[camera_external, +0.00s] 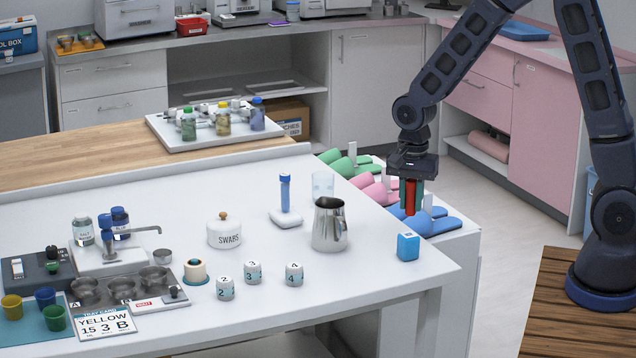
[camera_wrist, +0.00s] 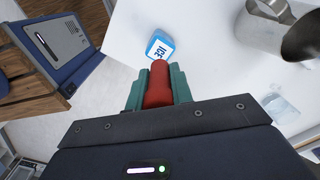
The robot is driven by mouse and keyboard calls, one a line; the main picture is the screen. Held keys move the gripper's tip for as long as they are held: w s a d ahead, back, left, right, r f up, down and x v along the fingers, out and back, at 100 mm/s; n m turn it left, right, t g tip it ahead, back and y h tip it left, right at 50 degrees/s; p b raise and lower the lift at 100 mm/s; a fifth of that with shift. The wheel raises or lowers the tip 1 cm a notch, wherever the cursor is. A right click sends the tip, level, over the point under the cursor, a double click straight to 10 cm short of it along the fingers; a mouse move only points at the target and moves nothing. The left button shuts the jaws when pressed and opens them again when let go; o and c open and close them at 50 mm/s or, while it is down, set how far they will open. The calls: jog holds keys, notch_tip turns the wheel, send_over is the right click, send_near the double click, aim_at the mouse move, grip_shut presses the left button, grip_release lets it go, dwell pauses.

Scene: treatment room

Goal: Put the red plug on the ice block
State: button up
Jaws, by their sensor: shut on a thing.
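The red plug is held upright between the green fingers of my gripper (camera_external: 412,196). The red plug (camera_external: 410,192) also shows in the wrist view (camera_wrist: 158,84), clasped between the fingertips (camera_wrist: 158,92). The ice block (camera_external: 408,246) is a small blue block with a white label at the right front corner of the white table. In the wrist view the ice block (camera_wrist: 160,46) lies just beyond the plug, its "ICE" label partly hidden by the plug. In the external view my gripper is in the air, higher in the picture than the ice block.
A steel pitcher (camera_external: 329,226) stands left of the ice block, with a clear glass (camera_external: 323,186) behind it. Numbered white cups (camera_external: 294,274) and a swab jar (camera_external: 224,233) stand farther left. Colored slippers (camera_external: 432,222) lie beyond the table's right edge.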

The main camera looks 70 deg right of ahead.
aim_at(410, 214)
jog(key=shift+f, duration=2.4)
jog(key=shift+f, duration=0.15)
jog(key=o, duration=0.9)
